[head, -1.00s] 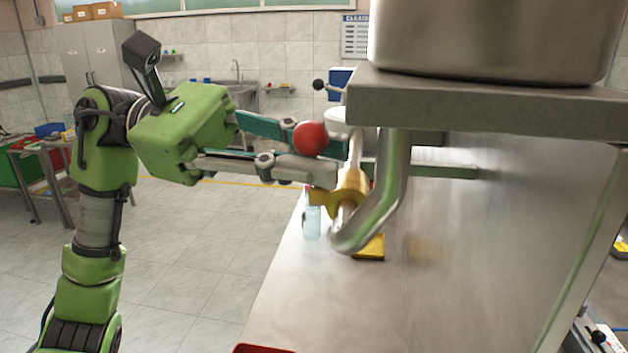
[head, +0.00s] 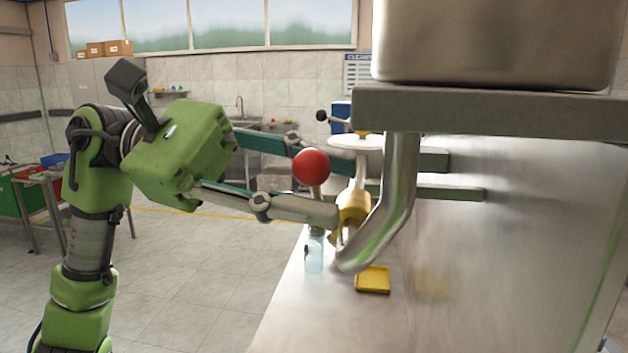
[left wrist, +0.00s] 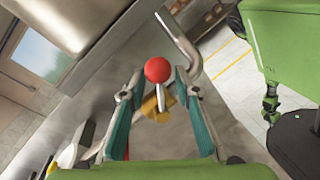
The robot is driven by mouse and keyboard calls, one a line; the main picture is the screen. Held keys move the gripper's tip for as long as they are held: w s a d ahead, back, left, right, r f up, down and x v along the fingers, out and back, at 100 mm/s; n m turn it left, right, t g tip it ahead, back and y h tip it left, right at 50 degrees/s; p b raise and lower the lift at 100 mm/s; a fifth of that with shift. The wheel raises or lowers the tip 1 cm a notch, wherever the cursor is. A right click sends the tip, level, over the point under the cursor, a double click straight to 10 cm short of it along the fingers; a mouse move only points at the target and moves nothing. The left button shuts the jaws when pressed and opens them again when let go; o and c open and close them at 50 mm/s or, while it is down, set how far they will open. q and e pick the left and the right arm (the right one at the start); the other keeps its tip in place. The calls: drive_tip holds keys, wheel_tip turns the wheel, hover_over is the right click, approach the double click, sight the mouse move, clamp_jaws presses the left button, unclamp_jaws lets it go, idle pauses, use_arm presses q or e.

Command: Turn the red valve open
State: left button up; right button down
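The red valve has a round red ball knob (head: 311,167) on a short metal lever and a yellow body (head: 352,206) on the steel pipe. My left gripper (head: 345,180) is open, with one finger behind the knob and the other in front of and below it. In the left wrist view the knob (left wrist: 157,70) and its lever lie between the two spread fingers (left wrist: 158,80), with gaps visible beside the knob. Part of the yellow body (left wrist: 150,105) shows beyond the lever. My right gripper is in neither view.
A steel tank (head: 495,45) on a thick grey shelf (head: 500,112) overhangs the steel table at the right. The bent pipe (head: 392,205) runs close to the fingertips. A clear bottle (head: 314,255) and a yellow tray (head: 373,280) stand below.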

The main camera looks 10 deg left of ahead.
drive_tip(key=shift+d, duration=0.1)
use_arm(q)
drive_tip(key=w+a+r, duration=0.1)
drive_tip(key=a, duration=1)
drive_tip(key=shift+w+a+r, duration=0.2)
drive_tip(key=shift+w+a, duration=0.2)
drive_tip(key=shift+o, duration=0.5)
